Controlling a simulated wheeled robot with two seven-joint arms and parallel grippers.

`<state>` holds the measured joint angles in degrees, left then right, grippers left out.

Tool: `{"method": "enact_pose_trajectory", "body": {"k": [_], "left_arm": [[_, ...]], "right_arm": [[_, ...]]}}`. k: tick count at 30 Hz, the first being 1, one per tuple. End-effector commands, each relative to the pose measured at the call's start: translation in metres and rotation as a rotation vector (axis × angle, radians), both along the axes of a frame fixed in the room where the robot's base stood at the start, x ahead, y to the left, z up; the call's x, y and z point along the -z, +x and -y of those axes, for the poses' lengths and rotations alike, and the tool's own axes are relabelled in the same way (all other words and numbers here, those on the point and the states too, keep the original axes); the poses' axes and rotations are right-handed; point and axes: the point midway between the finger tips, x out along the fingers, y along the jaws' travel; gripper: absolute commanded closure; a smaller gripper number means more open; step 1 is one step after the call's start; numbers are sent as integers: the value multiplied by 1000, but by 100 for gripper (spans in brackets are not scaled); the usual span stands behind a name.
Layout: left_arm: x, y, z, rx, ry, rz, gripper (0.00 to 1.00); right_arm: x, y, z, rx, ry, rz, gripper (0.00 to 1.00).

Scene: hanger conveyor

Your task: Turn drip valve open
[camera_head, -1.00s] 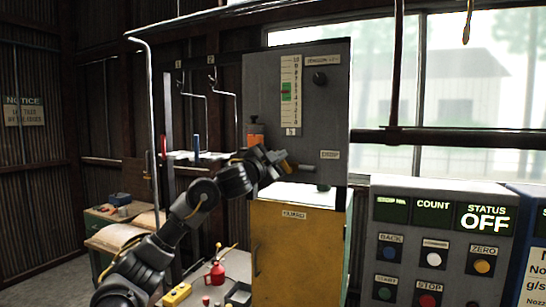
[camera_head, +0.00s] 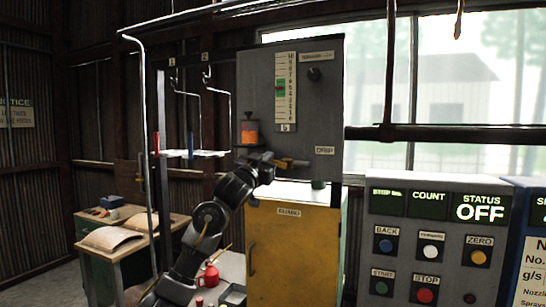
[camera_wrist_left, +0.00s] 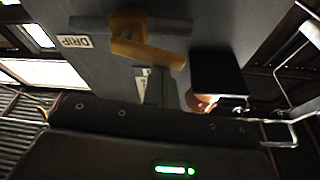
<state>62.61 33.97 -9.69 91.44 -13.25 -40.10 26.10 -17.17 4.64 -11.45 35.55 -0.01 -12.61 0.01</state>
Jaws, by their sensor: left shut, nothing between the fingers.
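The drip valve shows as a brass-yellow lever (camera_head: 293,163) on the lower part of the grey panel, left of the DRIP label (camera_head: 324,150). In the left wrist view the lever (camera_wrist_left: 140,42) is close, near the top, with a bent, blocky shape beside the DRIP label (camera_wrist_left: 73,41). My left gripper (camera_head: 270,160) is shut and empty at the lever's left end in the head view. I cannot tell whether it touches the lever. The fingertips are not clear in the wrist view. My right gripper is not in view.
An orange-and-dark cup (camera_head: 249,130) is just above my left gripper. The yellow cabinet (camera_head: 290,250) stands below the panel. The control box (camera_head: 430,235) with a STATUS OFF display stands at right. A red oil can (camera_head: 210,275) is near my arm.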

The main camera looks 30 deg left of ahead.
Motion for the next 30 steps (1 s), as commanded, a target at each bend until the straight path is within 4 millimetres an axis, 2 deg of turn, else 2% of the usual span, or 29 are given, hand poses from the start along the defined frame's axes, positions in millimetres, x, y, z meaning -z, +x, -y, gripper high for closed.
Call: {"method": "enact_pose_trajectory", "body": {"k": [12,30], "left_arm": [[10,-1,-5,-1,-197,33,100],[11,-1,-5,-1,-227,39,100]], "right_arm": [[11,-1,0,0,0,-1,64],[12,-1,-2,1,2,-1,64]]}}
